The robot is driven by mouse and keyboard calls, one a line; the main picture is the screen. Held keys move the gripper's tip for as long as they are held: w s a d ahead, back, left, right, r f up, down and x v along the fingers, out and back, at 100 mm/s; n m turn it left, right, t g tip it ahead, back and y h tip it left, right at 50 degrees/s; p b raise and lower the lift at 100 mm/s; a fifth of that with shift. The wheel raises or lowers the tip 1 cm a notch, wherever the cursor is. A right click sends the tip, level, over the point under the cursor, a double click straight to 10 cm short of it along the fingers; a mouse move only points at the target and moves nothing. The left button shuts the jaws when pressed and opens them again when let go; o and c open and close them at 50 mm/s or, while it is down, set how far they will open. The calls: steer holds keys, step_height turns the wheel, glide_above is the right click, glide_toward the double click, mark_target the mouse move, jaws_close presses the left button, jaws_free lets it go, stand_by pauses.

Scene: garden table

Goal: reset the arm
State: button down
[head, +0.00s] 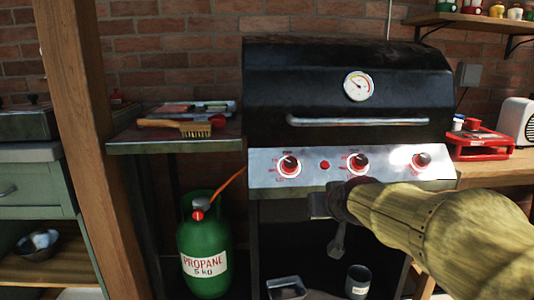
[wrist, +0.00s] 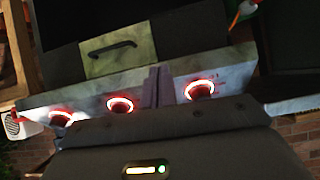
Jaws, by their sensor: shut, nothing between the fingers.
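My gripper (head: 322,205) is at the end of my arm, just below the front control panel (head: 325,178) of the black grill. In the wrist view its fingers (wrist: 157,87) are together with nothing between them. They appear between two of the red-ringed knobs. The left knob (head: 289,166), middle knob (head: 358,163) and right knob (head: 421,160) are on the panel, with a small red button between the first two. I cannot tell whether the gripper touches the panel. My forearm runs to the lower right and hides part of the grill's lower shelf.
The grill lid (head: 310,75) is closed, with a long handle (head: 358,122). A side table (head: 160,147) with a brush (head: 180,127) is left. A green propane tank (head: 204,245) stands below it. A wooden post (head: 80,120) rises further left. A red tray (head: 483,143) is right.

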steer(key=s+d+f+g+p, duration=0.1)
steer(key=s+f+g+p, duration=0.35)
steer(key=s+p, duration=0.4)
steer(key=s+d+f+g+p, duration=0.1)
steer(key=s+f+g+p, duration=0.35)
steer(key=s, duration=0.65)
steer(key=w+p+v, duration=0.2)
steer(key=p+v, duration=1)
steer(key=w+a+r+p+v, duration=0.1)
steer(key=w+p+v, duration=0.1)
steer(key=p+v, duration=1)
steer(key=w+a+p+v, duration=0.1)
steer(key=w+p+v, duration=0.2)
steer(key=p+v, duration=0.9)
steer(key=shift+a+r+m+h+p, duration=0.3)
steer(key=shift+a+r+h+p, duration=0.1)
steer(key=shift+p, duration=0.45)
steer(key=shift+s+d, duration=0.1)
steer(key=shift+d, duration=0.05)
